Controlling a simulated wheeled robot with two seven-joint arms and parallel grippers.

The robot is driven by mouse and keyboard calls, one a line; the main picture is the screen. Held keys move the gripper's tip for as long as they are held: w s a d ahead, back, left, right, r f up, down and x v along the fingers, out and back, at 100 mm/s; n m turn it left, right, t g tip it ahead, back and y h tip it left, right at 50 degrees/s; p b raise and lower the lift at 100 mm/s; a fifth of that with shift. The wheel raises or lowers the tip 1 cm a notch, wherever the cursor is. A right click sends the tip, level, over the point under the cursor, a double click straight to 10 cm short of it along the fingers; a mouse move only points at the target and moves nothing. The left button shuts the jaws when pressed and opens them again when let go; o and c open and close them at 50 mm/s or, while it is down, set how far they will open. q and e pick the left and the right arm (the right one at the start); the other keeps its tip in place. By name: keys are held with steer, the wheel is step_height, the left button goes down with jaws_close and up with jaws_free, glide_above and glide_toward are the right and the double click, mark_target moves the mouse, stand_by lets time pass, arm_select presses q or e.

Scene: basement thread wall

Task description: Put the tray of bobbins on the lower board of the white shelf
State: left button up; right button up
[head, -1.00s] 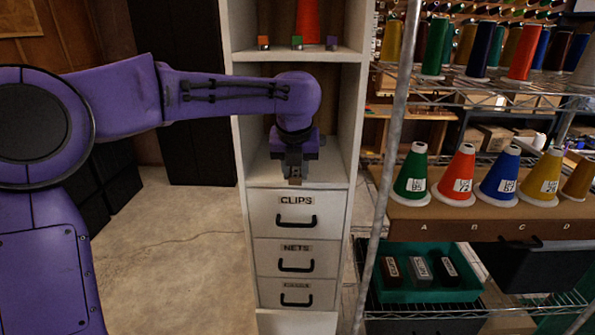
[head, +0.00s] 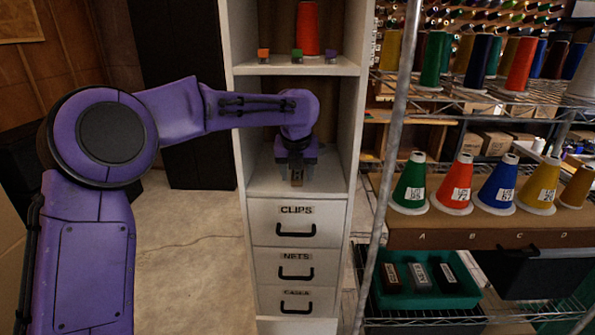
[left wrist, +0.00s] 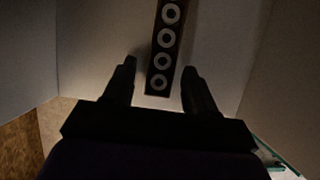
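The tray of bobbins is a narrow dark tray (left wrist: 165,45) with several pale round rings in a row in the left wrist view. In the head view, only its brown near end (head: 297,178) shows, low over the lower board (head: 270,183) of the white shelf (head: 240,150). It appears to rest on that board. My left gripper (head: 296,167) reaches into this bay from the left. Its fingers (left wrist: 159,68) are spread on both sides of the tray's near end, with visible gaps. My right gripper is in neither view.
The upper board (head: 285,68) holds small coloured blocks and a red cone (head: 308,30). Drawers (head: 296,228) lie below the bay. A metal post (head: 393,130) and a wire rack with thread cones (head: 455,187) stand close on the right.

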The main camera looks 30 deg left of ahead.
arm_select(q)
steer(key=v, duration=0.8)
steer(key=shift+b, duration=0.3)
steer(key=shift+w, duration=0.1)
